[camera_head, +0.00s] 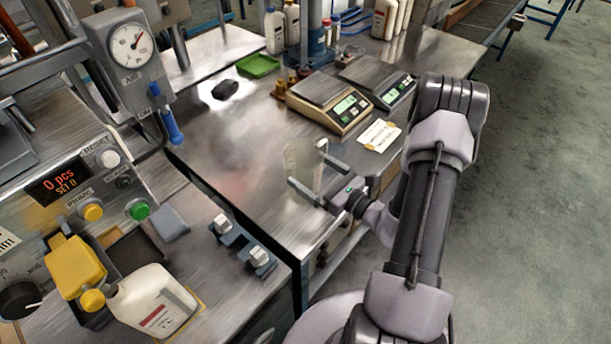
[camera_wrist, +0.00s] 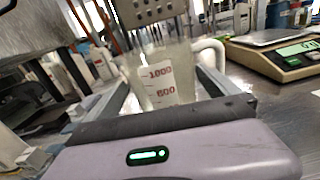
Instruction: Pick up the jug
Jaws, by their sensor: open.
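The jug (camera_wrist: 160,78) is clear, with red marks reading 1000 and 500, and stands between the two fingers of my gripper (camera_wrist: 168,84) in the wrist view. Its pale handle shows at the right, close to the right finger. In the head view the jug (camera_head: 302,160) is a faint, see-through upright shape on the steel bench, between the fingers of my gripper (camera_head: 307,166). The gripper is open, one finger on each side. I cannot tell whether either finger touches the jug.
Two scales (camera_head: 330,103) (camera_head: 378,80) and a label card (camera_head: 379,135) stand beyond the jug. A green tray (camera_head: 258,66) and a dark object (camera_head: 225,89) lie further back. A filling machine with a white bottle (camera_head: 152,301) is at the left. Bare bench lies left of the jug.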

